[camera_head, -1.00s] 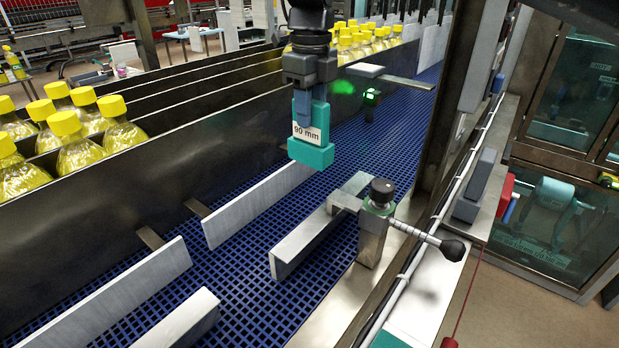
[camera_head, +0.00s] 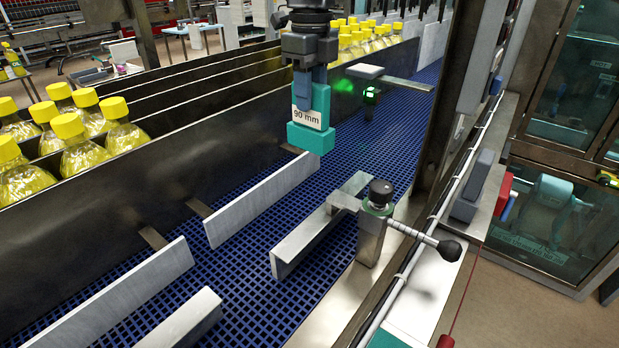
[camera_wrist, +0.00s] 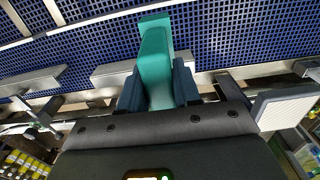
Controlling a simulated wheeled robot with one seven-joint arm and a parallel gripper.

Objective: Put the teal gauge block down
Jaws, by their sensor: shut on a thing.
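The teal gauge block (camera_head: 311,138) has a wide foot and an upright part with a white "90 mm" label. My gripper (camera_head: 310,88) is shut on its upright part and holds it upright above the blue mesh conveyor (camera_head: 375,140). In the wrist view the teal block (camera_wrist: 155,62) sticks out from between the two dark blue-grey fingers (camera_wrist: 158,88). In the head view the block's foot appears clear of the belt, though the exact height is hard to tell.
White guide rails (camera_head: 262,200) stand along the belt. A clamp post with a black knob (camera_head: 381,193) and a lever stands at the right edge. A sensor with a green light (camera_head: 371,95) sits behind. Yellow-capped bottles (camera_head: 85,135) fill lanes at left.

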